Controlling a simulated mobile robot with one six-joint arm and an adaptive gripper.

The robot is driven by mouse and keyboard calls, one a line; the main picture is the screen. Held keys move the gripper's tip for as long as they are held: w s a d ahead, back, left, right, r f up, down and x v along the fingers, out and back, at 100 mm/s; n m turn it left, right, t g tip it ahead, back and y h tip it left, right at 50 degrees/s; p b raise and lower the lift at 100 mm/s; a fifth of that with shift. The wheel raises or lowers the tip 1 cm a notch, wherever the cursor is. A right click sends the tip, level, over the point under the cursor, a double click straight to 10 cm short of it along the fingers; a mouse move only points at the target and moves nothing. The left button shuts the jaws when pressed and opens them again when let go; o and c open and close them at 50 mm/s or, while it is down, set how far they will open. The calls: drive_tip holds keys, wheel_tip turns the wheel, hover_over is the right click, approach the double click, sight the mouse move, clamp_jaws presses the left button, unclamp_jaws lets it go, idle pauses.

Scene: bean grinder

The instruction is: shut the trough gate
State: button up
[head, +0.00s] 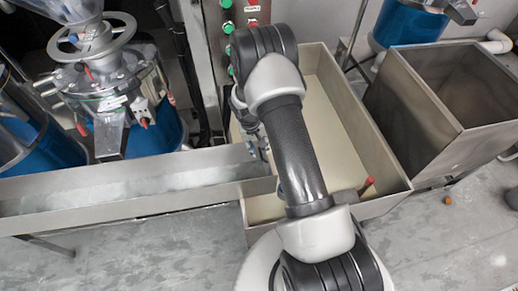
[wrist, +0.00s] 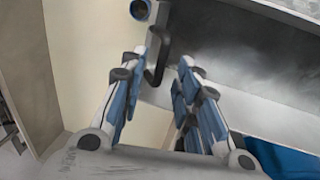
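The long metal trough (head: 130,190) runs across the left of the head view, and its right end is by my gripper (head: 258,148). In the wrist view the trough (wrist: 235,50) fills the upper right. A dark bent handle (wrist: 156,58) at the trough's end shows between the fingertips of my gripper (wrist: 162,64). The fingers are apart, and I see no clear contact with the handle. I take the handle to be the gate's; my arm hides the gate in the head view, and I cannot tell how far it stands open.
A cream-floored metal bin (head: 390,175) lies beyond the trough's end, under my arm. An empty square hopper (head: 430,100) stands to its right. A panel with green and red buttons (head: 228,27) is behind. The grinder machine (head: 105,75) stands behind the trough.

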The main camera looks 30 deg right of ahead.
drive_tip(key=shift+f, duration=0.25)
drive_tip(key=shift+c, duration=0.5)
clamp_jaws()
